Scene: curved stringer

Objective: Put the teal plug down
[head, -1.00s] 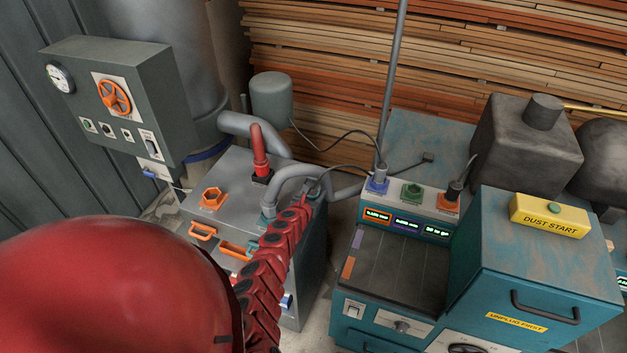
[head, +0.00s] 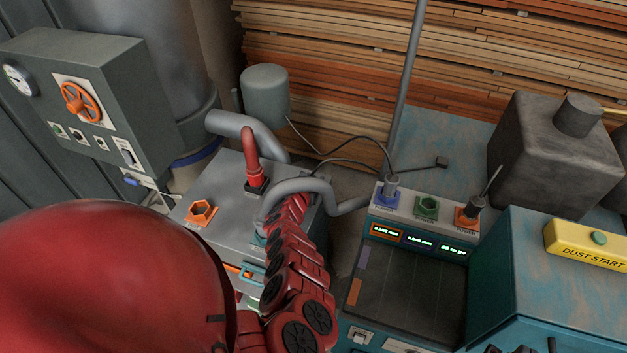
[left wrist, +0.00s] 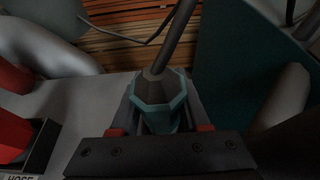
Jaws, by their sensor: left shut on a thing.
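In the left wrist view, the teal plug (left wrist: 160,114) has a many-sided teal collar, a dark cone top and a thick grey cable rising from it. My left gripper (left wrist: 160,88) is shut on it, with a finger on each side. The plug's lower end is hidden by the gripper body. In the head view, my red left arm reaches to the right part of the grey machine top (head: 222,178), behind the grey hose loop. The gripper's fingertips and the plug cannot be made out there. My right gripper is not in view.
Stacked boards (head: 340,60) fill the back.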

